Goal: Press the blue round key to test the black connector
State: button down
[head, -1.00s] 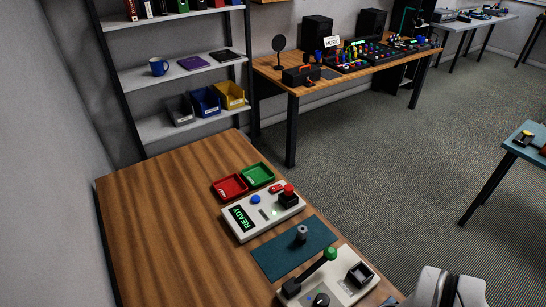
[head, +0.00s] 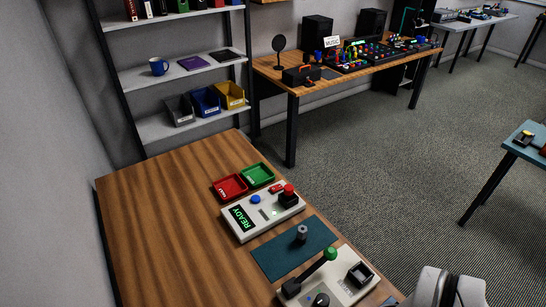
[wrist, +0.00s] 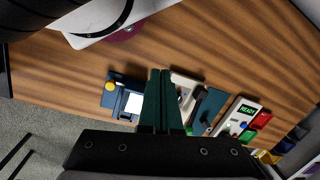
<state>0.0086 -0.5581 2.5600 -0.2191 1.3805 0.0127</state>
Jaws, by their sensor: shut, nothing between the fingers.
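The white tester box (head: 236,233) with a lit READY display sits on the wooden table in the head view. The blue round key (head: 255,199) is on its top, beside the display. A red-topped piece (head: 289,188) stands over a black block at the box's right end; I cannot tell whether this is the black connector. The box also shows in the wrist view (wrist: 241,117), to the right of my gripper. My gripper (wrist: 159,72) is shut and empty, its dark green fingers together, well apart from the box. The fingers do not show in the head view.
Red (head: 230,186) and green (head: 257,174) trays stand behind the box. A teal mat (head: 275,255) with a grey cylindrical piece (head: 302,232) lies in front. A white device (head: 345,290) with a green-knobbed lever is nearer. The table's left part is clear.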

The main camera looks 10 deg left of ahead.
dwell(0.3)
jog(key=w+d+r+n+t+h, duration=0.2)
jog(key=w+n+h, duration=0.2)
jog(key=w, duration=1.2)
jog(key=n+t+y, duration=0.2)
jog(key=n+t, duration=0.5)
jog(key=n, duration=0.3)
send_over(255, 201)
notch_tip(255, 201, down, 10)
jog(key=shift+r, duration=0.2)
jog(key=shift+f, duration=4.4)
